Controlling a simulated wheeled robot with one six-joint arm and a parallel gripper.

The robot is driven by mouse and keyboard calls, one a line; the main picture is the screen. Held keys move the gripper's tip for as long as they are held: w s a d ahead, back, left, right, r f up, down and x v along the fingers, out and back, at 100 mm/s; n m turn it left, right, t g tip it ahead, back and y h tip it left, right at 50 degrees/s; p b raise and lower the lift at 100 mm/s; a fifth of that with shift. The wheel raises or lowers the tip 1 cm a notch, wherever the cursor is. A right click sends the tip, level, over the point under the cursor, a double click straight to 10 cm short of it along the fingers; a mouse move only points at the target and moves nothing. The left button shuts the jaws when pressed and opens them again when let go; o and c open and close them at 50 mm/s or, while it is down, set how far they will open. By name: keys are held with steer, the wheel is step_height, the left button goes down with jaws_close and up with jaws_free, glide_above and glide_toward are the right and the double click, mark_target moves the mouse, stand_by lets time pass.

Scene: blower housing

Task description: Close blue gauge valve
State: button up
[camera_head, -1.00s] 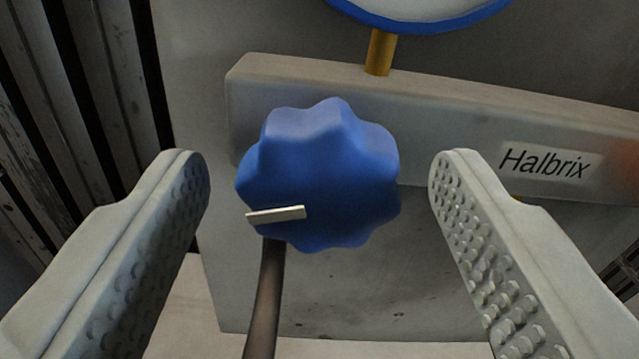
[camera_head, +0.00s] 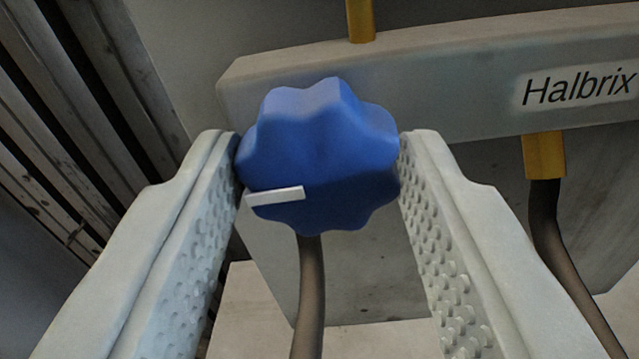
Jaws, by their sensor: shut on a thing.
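The blue lobed valve knob (camera_head: 322,140) is in the middle of the head camera view, in front of a grey manifold block. A white pointer mark (camera_head: 275,196) on its face points left, tilted slightly down at its outer end. My gripper (camera_head: 318,155) is shut on the knob, with one studded finger against its left side and one against its right. The valve stem behind the knob is hidden.
The grey manifold block (camera_head: 450,95) carries a "Halbrix" label (camera_head: 578,88). A brass stem (camera_head: 360,20) rises from its top. A dark hose (camera_head: 309,290) hangs below the knob, and another (camera_head: 560,255) hangs from a brass fitting (camera_head: 544,156) at right. Dark slats (camera_head: 75,120) stand at left.

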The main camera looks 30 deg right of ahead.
steer(key=m, duration=0.4)
steer(key=shift+m, duration=0.3)
steer(key=m, duration=0.9)
steer(key=shift+f+m, duration=0.1)
steer(key=shift+m, duration=2.2)
steer(key=o, duration=1)
steer(key=shift+c, duration=0.2)
steer(key=v, duration=1.7)
steer(key=shift+s+a, duration=0.15)
